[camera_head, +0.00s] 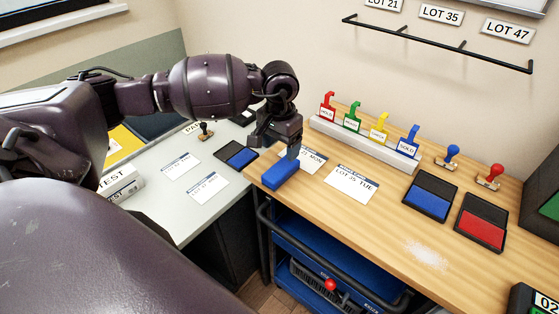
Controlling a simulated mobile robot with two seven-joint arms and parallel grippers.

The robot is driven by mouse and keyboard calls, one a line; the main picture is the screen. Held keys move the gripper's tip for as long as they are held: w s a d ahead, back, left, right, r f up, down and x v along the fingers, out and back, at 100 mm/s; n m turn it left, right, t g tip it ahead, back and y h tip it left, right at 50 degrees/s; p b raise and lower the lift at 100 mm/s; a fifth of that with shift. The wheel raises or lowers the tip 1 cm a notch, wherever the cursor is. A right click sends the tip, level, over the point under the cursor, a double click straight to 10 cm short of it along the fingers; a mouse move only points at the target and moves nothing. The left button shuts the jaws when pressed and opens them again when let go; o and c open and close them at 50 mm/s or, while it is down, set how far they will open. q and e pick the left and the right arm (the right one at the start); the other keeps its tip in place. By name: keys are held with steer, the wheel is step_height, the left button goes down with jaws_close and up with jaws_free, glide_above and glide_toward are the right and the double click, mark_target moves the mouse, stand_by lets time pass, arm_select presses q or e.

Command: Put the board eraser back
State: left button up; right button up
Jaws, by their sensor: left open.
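A blue block that looks like the board eraser (280,177) lies on the wooden table at its left front corner, beside a white card. My left gripper (291,150) is open, pointing down right at the eraser's far end. Its fingers partly cover that end, and I cannot tell whether they touch it. My right gripper is not in view.
White lot cards (352,185) lie right of the eraser. Behind them a white rack (365,142) holds coloured tags. Blue (428,203) and red (482,229) ink pads and two stamps stand further right. A white powdery patch (427,256) marks the table front.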

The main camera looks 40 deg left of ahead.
arm_select(q)
step_height(320, 180, up, 3)
steer(key=shift+r, duration=0.2)
stand_by(0.5)
